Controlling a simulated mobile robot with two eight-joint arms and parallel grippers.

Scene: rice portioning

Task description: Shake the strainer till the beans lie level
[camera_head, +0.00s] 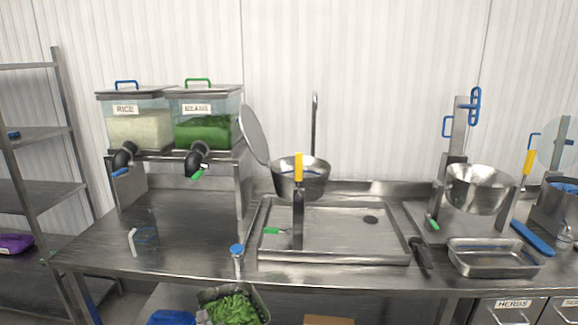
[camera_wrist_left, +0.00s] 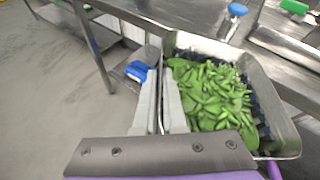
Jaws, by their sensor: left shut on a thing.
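The strainer (camera_wrist_left: 275,108) is a metal basket with a pale rim and dark blue inner sides. It holds many green beans (camera_wrist_left: 208,95). The beans lie uneven, and part of the dark inner side shows bare at the right. My left gripper (camera_wrist_left: 161,92) is shut on the strainer's left wall, with its fingers along the rim. In the head view the strainer (camera_head: 259,297) with beans (camera_head: 231,309) is at the bottom edge, in front of the counter and below its top. Its lower part is cut off. My right gripper is not in view.
The steel counter's front edge (camera_head: 180,279) is just behind the strainer. A blue-capped shaker (camera_head: 237,254) stands near that edge. RICE (camera_head: 138,130) and BEANS (camera_head: 208,132) dispensers stand at the back left. A sink tray (camera_head: 340,258) is mid-counter. A blue item (camera_wrist_left: 137,70) lies left of the strainer.

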